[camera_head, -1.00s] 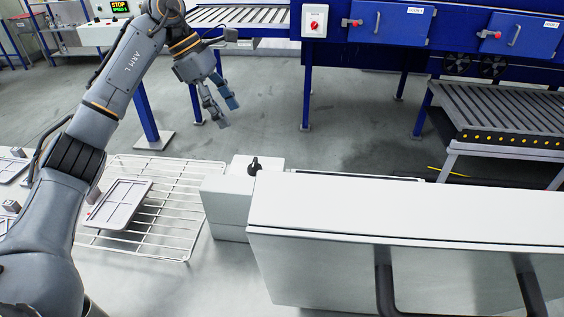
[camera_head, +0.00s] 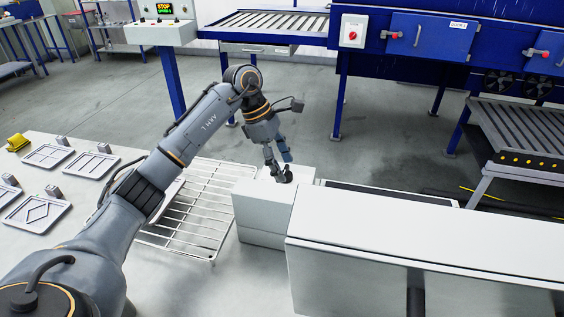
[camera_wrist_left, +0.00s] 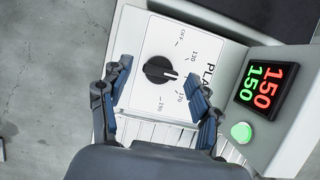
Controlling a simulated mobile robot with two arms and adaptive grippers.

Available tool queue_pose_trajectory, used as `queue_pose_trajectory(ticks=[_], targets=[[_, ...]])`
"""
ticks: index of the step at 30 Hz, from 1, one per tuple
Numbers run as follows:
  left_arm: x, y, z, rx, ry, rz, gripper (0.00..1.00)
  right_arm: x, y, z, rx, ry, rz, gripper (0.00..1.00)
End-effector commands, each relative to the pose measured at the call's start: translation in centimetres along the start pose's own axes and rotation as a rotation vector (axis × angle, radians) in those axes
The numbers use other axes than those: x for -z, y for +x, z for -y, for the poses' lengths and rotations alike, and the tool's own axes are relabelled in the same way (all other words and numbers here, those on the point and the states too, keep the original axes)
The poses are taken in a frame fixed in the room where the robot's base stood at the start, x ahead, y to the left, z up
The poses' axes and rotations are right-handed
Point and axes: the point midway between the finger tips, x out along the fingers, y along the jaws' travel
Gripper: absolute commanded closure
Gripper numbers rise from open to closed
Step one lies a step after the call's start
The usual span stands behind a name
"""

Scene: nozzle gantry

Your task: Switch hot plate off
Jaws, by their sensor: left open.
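The hot plate's control box (camera_head: 258,215) is a white block right of the wire rack. Its black knob (camera_wrist_left: 160,70) sits on a dial panel marked OFF, 130, 170 and 190; the knob's bar seems to point between 130 and 170. The display (camera_wrist_left: 265,87) reads 150 in red and 150 in green, and a green button or lamp (camera_wrist_left: 241,132) sits below it. My left gripper (camera_wrist_left: 161,82) is open, its fingers on either side of the knob, with no clear contact. In the head view, my left gripper (camera_head: 279,165) hides part of the knob (camera_head: 287,174). My right gripper is not visible.
A long white cover with dark handles (camera_head: 430,255) stands in front of a dark surface (camera_head: 390,195). A wire rack (camera_head: 200,215) lies left of the control box, with several metal trays (camera_head: 37,215) farther left. Blue machinery and a roller conveyor (camera_head: 270,25) stand behind.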

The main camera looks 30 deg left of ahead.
Motion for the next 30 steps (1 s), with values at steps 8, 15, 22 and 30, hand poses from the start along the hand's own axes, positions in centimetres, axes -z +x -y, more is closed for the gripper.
queue_pose_trajectory(ticks=[8, 15, 22, 30], targets=[[-0.01, 0.19, 0.0, -0.001, 0.0, 0.0, 0.37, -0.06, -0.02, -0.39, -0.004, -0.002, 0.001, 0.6], [0.0, 0.17, 0.0, 0.0, 0.0, 0.0, 0.82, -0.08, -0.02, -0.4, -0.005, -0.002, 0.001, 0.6], [0.03, 0.16, 0.01, -0.003, -0.006, 0.0, 0.92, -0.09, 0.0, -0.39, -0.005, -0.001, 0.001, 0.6], [0.09, 0.19, 0.12, -0.037, -0.087, -0.002, 0.92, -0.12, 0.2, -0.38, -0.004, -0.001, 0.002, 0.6]])
